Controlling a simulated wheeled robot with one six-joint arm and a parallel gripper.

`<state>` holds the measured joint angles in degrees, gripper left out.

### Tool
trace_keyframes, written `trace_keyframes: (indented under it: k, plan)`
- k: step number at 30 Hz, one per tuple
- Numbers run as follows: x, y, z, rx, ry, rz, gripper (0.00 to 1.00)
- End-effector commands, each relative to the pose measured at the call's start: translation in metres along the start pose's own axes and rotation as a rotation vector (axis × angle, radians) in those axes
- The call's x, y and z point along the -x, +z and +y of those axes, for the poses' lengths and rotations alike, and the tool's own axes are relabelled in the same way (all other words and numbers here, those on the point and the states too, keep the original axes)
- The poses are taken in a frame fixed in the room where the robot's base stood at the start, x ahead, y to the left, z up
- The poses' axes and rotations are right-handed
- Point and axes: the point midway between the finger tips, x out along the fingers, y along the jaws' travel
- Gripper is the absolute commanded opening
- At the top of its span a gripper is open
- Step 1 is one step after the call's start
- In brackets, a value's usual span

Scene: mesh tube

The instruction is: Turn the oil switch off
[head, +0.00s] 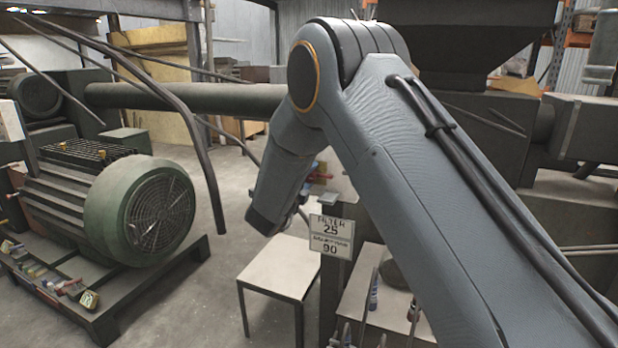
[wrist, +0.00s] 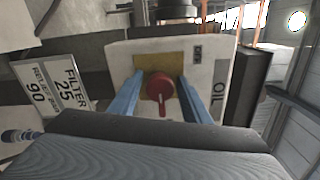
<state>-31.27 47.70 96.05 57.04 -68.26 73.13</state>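The oil switch is a red rotary knob (wrist: 159,88) on a yellow square plate (wrist: 148,63), on a pale panel (wrist: 120,55) in the wrist view. The knob's narrow grip, with a pale mark, points down in the picture. A label reading OIL (wrist: 219,92) is to its right, and a small dark label (wrist: 198,52) is at the upper right. My gripper (wrist: 160,79) is open, with one blue finger on each side of the knob and gaps visible between.
A sign reading FILTER 25 and 90 (wrist: 55,85) stands left of the panel; it also shows in the head view (head: 331,236). A small pale table (head: 278,266) stands below. A green motor (head: 140,210) is at left, with open floor between.

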Motion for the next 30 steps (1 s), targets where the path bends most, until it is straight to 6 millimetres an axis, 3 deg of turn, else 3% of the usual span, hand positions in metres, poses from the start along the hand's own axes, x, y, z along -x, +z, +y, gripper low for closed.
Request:
trace_keyframes:
  k: [1, 6, 17, 30]
  plan:
    - [0.0000, -0.0001, 0.0000, 0.000, 0.000, 0.000, 0.34]
    - [0.0001, -0.0003, 0.0001, 0.000, 0.000, 0.000, 0.08]
    - [0.0001, -0.0005, 0.0003, 0.063, 0.001, 0.000, 0.08]
    - [0.0002, -0.0007, 0.0006, 0.412, 0.001, 0.001, 0.08]
